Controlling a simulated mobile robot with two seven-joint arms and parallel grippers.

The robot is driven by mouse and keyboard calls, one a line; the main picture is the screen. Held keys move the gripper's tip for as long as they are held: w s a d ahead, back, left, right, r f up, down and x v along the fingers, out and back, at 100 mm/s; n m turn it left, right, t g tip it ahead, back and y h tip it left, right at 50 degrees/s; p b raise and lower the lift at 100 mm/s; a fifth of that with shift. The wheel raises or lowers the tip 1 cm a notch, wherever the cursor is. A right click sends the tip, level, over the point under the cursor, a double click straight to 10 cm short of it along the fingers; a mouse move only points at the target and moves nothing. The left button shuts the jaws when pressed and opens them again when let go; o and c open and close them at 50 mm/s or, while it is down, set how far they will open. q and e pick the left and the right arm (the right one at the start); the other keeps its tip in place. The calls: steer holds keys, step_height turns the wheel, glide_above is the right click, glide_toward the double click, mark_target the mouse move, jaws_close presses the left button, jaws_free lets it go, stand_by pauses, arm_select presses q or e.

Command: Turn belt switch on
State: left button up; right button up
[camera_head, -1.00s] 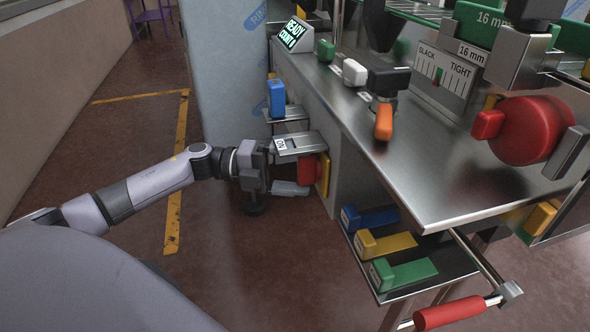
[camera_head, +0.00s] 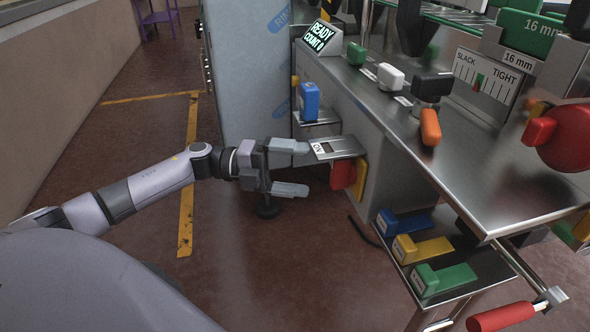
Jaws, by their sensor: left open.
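My right gripper is not in view.
A blue block (camera_head: 310,101) sits on a small shelf above. The metal worktop (camera_head: 470,165) carries a display reading "READY COUNT 0" (camera_head: 320,37), an orange lever (camera_head: 430,127) and a large red knob (camera_head: 570,138). Blue, yellow and green blocks lie on a lower shelf. Floor at left is free.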

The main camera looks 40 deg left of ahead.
arm_select(q)
steer(key=shift+s+a, duration=0.25)
steer(key=shift+a, duration=0.25)
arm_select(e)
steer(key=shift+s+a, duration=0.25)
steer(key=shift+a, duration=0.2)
arm_select(q)
steer(key=shift+d+f, duration=0.1)
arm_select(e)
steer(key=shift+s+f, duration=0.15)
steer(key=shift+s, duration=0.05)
